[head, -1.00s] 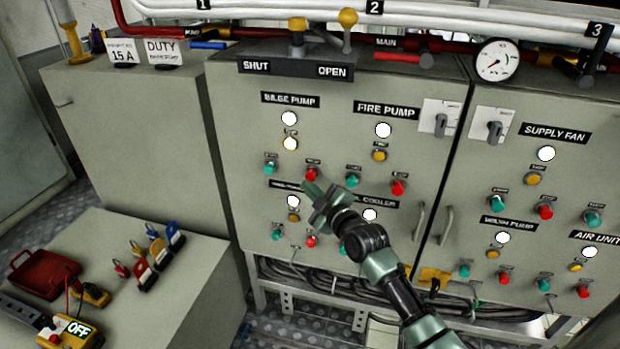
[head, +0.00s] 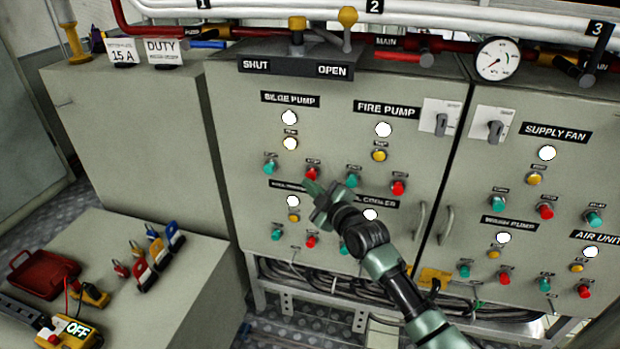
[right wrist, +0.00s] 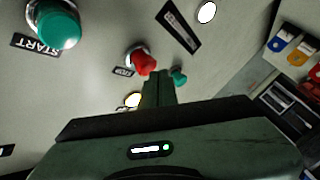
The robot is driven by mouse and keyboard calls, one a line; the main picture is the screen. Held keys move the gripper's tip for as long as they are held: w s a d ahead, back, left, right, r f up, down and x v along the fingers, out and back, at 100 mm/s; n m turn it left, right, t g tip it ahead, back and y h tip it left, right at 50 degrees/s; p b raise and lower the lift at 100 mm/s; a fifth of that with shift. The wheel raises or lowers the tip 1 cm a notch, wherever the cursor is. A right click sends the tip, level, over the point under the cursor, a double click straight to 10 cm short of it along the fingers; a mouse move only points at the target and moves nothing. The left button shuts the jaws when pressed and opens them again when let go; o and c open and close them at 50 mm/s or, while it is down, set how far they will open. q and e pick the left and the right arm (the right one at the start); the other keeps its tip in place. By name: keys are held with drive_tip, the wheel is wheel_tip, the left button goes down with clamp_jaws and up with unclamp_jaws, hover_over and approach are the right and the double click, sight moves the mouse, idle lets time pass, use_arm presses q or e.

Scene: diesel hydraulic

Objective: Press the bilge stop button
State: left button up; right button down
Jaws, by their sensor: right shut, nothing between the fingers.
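The bilge stop button (head: 312,174) is the red one under the BILGE PUMP label (head: 290,99), right of the green start button (head: 270,167). My right gripper (head: 308,186) is shut and empty, its fingertips just below the red button in the head view. In the right wrist view the red button (right wrist: 144,63) sits just beyond and slightly left of the fingertips (right wrist: 158,76). I cannot tell whether they touch. My left gripper is not in view.
Fire pump buttons, green (head: 353,181) and red (head: 398,188), are close by on the right. A lower row of buttons lies below my gripper. Valve levers (head: 347,20) stand on top of the cabinet. A bench (head: 175,295) with padlocks and a red tray (head: 43,274) is at left.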

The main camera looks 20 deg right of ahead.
drive_tip(key=shift+w+d+b, duration=0.3)
drive_tip(key=shift+w+b, duration=0.05)
drive_tip(key=shift+w, duration=0.05)
idle(0.5)
idle(0.4)
drive_tip(key=shift+s+a+p, duration=0.5)
drive_tip(key=shift+s+p, duration=0.25)
drive_tip(key=shift+p, duration=0.15)
drive_tip(key=s+a+p, duration=0.2)
drive_tip(key=s+p, duration=0.2)
drive_tip(key=shift+s+a, duration=0.1)
drive_tip(key=shift+a, duration=0.3)
